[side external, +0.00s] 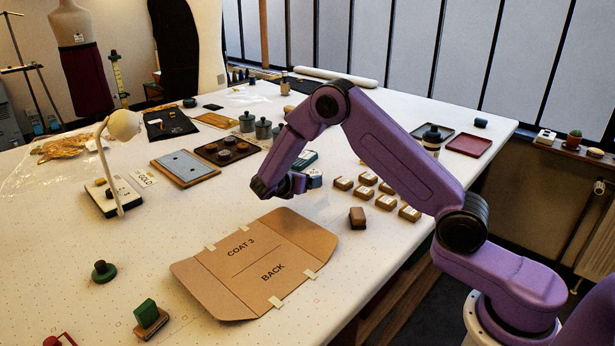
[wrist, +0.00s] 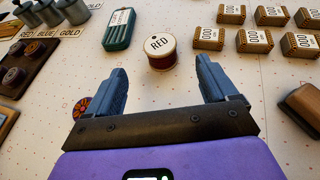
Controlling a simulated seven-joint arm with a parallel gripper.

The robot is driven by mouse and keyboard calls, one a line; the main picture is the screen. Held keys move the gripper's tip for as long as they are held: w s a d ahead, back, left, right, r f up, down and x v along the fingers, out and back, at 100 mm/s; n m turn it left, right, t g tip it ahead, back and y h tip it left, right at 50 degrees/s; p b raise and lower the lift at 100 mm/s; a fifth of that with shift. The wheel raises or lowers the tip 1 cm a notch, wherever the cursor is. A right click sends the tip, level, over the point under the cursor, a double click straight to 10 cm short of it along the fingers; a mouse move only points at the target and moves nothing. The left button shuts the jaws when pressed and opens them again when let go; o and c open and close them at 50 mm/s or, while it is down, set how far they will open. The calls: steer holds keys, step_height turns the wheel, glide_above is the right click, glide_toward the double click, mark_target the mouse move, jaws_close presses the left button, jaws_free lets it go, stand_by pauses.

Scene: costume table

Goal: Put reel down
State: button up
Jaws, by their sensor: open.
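The reel (wrist: 159,60) stands upright on the white table, with a pale top labelled RED and dark red thread around its side. In the wrist view it is just beyond the fingertips, centred between them. My gripper (wrist: 163,75) is open and empty, its two blue-grey fingers spread wider than the reel, with no visible contact. In the side view my gripper (side external: 305,183) is low over the table behind the cardboard pattern; I cannot clearly make out the reel there.
Several small labelled boxes (wrist: 238,40) stand right of the reel. A teal block (wrist: 119,28) lies to its left, with grey canisters (wrist: 40,12) further left. A brown block (side external: 357,216) sits near the pattern (side external: 240,280). White table shows between these things.

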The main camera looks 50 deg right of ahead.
steer(key=shift+v, duration=1.15)
steer(key=s+a+r+m+g+y, duration=0.1)
steer(key=s+a+r+m+y, duration=0.3)
steer(key=s, duration=0.5)
steer(key=s+a+r+m+y, duration=0.1)
steer(key=s+a+y, duration=0.3)
steer(key=s, duration=0.5)
steer(key=s+a+r+m+g+y, duration=0.1)
steer(key=s+m+y, duration=0.1)
steer(key=s, duration=0.9)
steer(key=s+a+r+m+g+y, duration=0.1)
steer(key=s+a+m+g+y, duration=0.1)
steer(key=s, duration=1)
steer(key=shift+a+y, duration=0.25)
steer(key=shift+y, duration=0.45)
steer(key=shift+s, duration=0.1)
